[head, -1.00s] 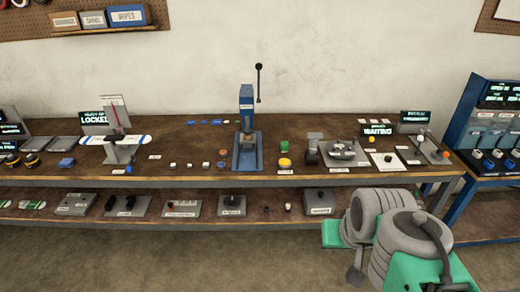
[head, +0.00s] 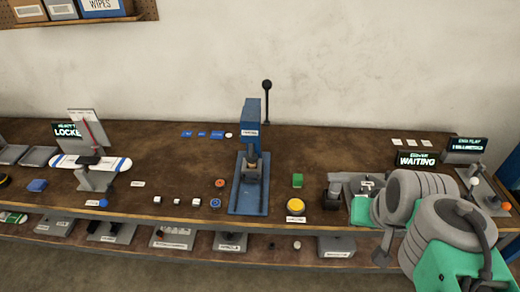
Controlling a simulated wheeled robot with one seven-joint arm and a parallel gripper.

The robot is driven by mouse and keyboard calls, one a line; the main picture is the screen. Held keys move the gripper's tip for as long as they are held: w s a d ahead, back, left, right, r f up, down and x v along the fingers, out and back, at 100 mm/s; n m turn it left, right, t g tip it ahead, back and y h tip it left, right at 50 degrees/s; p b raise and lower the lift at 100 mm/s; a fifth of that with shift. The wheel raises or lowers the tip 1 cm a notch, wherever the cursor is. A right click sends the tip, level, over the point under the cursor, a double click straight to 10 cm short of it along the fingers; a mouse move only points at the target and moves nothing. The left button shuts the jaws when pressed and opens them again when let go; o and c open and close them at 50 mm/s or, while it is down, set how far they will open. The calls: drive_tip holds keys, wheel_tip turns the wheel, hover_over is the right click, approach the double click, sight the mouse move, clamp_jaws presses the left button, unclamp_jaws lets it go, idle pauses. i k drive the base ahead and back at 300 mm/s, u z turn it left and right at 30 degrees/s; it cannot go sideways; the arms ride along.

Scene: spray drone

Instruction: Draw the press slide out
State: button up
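The blue press (head: 251,120) stands upright on the workbench, a little left of the middle of the head view. A tall black lever with a round knob (head: 267,85) rises at its right side. Its blue base (head: 248,200) reaches toward the bench's front edge. A grey part (head: 251,172) sits under the ram, low on the base; whether this is the slide I cannot tell. My grey and green arm is at the lower right, well apart from the press. I cannot make out my gripper's fingers.
A white-winged drone (head: 90,163) rests on a stand further left. A WAITING screen (head: 416,160) stands right.

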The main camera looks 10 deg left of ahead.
sight(256, 173)
drive_tip(key=i, duration=1.1)
drive_tip(key=u, duration=4)
